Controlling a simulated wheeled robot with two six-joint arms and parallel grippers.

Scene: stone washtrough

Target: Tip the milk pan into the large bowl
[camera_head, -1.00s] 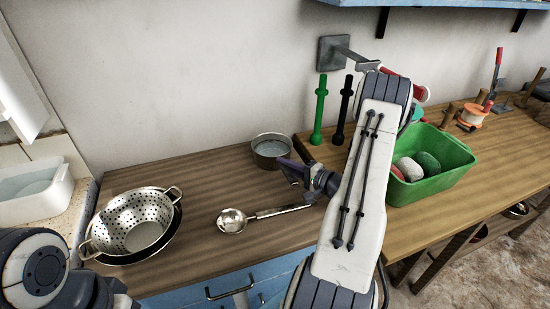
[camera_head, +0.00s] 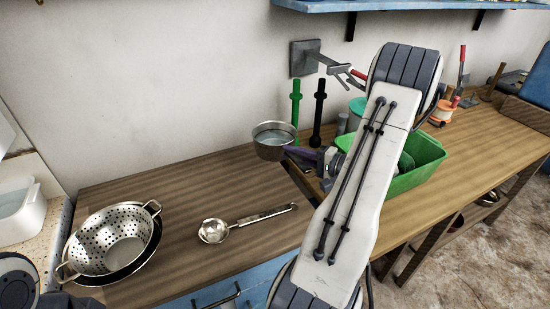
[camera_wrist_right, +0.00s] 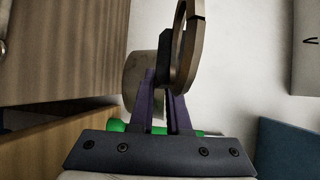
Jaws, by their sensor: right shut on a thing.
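The milk pan (camera_head: 272,148), a small grey metal pan with something pale inside, is upright near the back of the brown counter. My right gripper (camera_head: 292,153), with purple fingers, is shut on it from the right. In the right wrist view the pan (camera_wrist_right: 138,85) and a ring-like part (camera_wrist_right: 184,55) show at the fingers (camera_wrist_right: 162,95). The pan looks slightly above the counter. A large bowl (camera_head: 152,252) with a dark rim is at the front left, mostly hidden under a perforated steel colander (camera_head: 112,240). My left gripper is not visible.
A steel ladle (camera_head: 214,231) lies on the counter between pan and colander. A green (camera_head: 295,108) and a black upright rod (camera_head: 319,110) stand behind the gripper. A green bin (camera_head: 418,165) stands right, partly behind my arm. The wall is close behind.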

